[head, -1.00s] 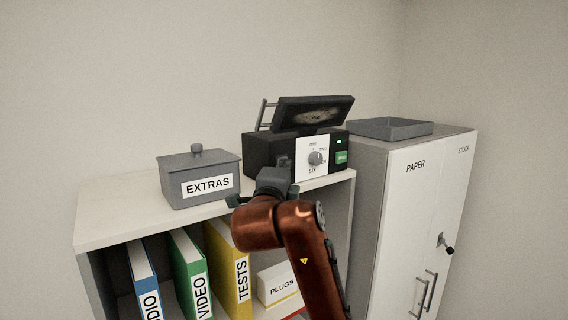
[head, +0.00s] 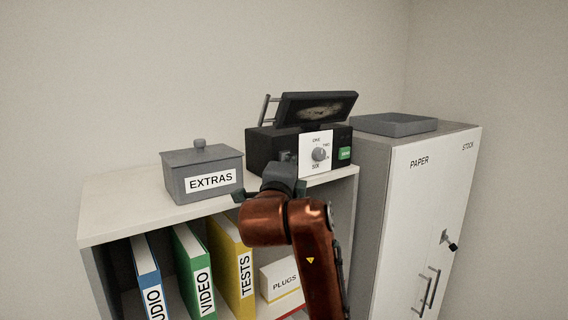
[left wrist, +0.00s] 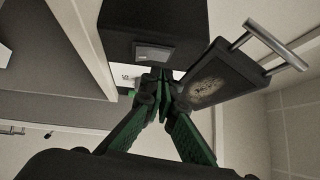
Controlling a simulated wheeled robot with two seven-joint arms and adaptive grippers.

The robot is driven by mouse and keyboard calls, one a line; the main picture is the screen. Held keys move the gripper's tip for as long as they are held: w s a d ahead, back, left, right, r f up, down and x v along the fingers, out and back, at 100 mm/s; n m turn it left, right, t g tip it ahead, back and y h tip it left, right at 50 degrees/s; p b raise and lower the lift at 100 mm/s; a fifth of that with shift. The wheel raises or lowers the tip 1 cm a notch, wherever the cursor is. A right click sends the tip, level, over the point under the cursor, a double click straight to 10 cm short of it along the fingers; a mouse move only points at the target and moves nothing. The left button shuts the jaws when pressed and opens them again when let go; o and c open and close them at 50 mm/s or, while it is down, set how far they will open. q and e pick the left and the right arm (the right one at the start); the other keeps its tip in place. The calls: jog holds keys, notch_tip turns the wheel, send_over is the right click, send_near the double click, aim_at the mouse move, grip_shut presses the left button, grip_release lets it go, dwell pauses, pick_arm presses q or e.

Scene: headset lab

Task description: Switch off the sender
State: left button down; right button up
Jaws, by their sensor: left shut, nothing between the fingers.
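The sender is a black box (head: 262,150) on top of the shelf unit. Its front has a white panel with a round grey dial (head: 319,154) and a green label (head: 344,154) at the right. No lit lamp shows above the label. My left gripper (head: 286,158) is shut and empty at the front left of the box. In the left wrist view its fingertips (left wrist: 160,76) are close to a small grey plate (left wrist: 153,53) on the box; contact is unclear.
A grey lidded EXTRAS box (head: 203,175) stands left on the shelf top (head: 125,205). Binders (head: 190,265) and a PLUGS box (head: 281,282) are below. A grey tray (head: 394,124) lies on the white cabinet (head: 420,200) at right.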

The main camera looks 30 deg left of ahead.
pick_arm(q)
jog(key=d+r+b+v, duration=0.1)
jog(key=r+b+v, duration=0.1)
jog(key=v, duration=0.9)
jog(key=shift+d+b, duration=0.5)
jog(key=shift+b, duration=0.1)
jog(key=shift+s+r, duration=0.1)
